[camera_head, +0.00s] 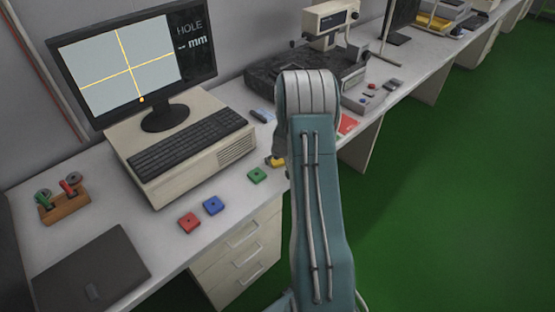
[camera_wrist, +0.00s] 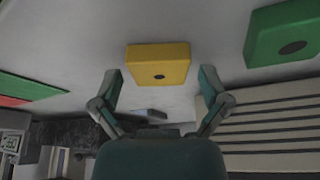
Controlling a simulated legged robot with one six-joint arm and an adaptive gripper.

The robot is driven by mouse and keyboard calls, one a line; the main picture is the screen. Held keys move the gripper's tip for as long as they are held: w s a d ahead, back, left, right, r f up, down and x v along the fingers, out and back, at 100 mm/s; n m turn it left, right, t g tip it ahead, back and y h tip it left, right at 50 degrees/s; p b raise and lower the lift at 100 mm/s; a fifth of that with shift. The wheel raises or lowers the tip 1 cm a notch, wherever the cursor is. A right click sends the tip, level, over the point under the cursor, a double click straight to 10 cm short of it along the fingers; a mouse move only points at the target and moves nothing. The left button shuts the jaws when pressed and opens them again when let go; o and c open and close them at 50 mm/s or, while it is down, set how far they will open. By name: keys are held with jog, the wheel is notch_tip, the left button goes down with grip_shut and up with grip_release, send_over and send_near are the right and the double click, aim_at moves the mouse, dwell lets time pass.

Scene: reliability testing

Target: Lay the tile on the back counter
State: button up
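A yellow square tile with a dark centre hole (camera_wrist: 141,60) lies on the white counter (camera_wrist: 88,50) in the wrist view. In the head view the yellow tile (camera_head: 272,161) shows only partly beside my arm. My gripper (camera_wrist: 160,84) is open and empty, its fingers spread slightly wider than the tile. The tile lies just beyond the fingertips, roughly centred between them. A green tile (camera_head: 257,174) lies nearby, and it also shows in the wrist view (camera_wrist: 268,40). A blue tile (camera_head: 213,205) and a red tile (camera_head: 189,222) lie further left. I cannot tell which surface is the back counter.
A beige computer case (camera_head: 185,173) bears a keyboard (camera_head: 188,141) and a monitor (camera_head: 133,63). A closed laptop (camera_head: 91,271) and a wooden holder (camera_head: 64,208) sit at left. A measuring machine (camera_head: 330,20) stands behind my arm. Green floor (camera_head: 430,220) is clear at right.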

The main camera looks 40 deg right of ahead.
jog(key=shift+d, duration=0.3)
jog(key=v, duration=1.2)
jog(key=s+a+r+n, duration=0.2)
jog(key=s+a+r, duration=0.2)
jog(key=a+r, duration=1.3)
jog(key=s+a+r, duration=0.2)
jog(key=s+a, duration=0.5)
jog(key=s, duration=0.2)
jog(key=s+a+r+n+t+y, duration=0.1)
jog(key=s+a+r, duration=0.2)
jog(key=s+a, duration=0.3)
jog(key=s, duration=0.3)
jog(key=shift+s+a+n, duration=0.3)
jog(key=shift+a, duration=0.1)
